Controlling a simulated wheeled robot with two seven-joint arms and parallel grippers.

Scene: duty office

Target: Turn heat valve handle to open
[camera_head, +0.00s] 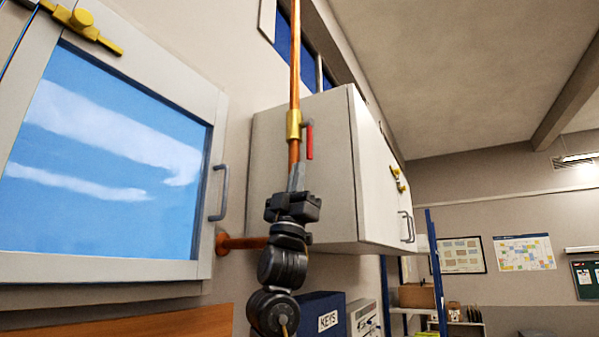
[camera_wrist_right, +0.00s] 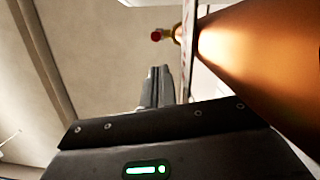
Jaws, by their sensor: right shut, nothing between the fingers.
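The heat valve is a brass body (camera_head: 293,124) on a vertical copper pipe (camera_head: 295,60). Its red handle (camera_head: 309,142) hangs down at the right of the pipe, about parallel to it. In the right wrist view the red handle (camera_wrist_right: 156,36) shows end-on beside the brass part (camera_wrist_right: 177,33), and the copper pipe (camera_wrist_right: 265,60) fills the right side. My right gripper (camera_head: 298,172) is upright below the valve, in front of the lower pipe. Its fingers (camera_wrist_right: 156,75) are together and empty, apart from the handle. My left gripper is out of view.
A grey wall cabinet (camera_head: 300,180) stands close behind the pipe. A window with a grey frame and handle (camera_head: 219,190) is at left. A blue KEYS box (camera_head: 312,312) and shelving lie below. The space right of the handle is free up to the cabinet.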

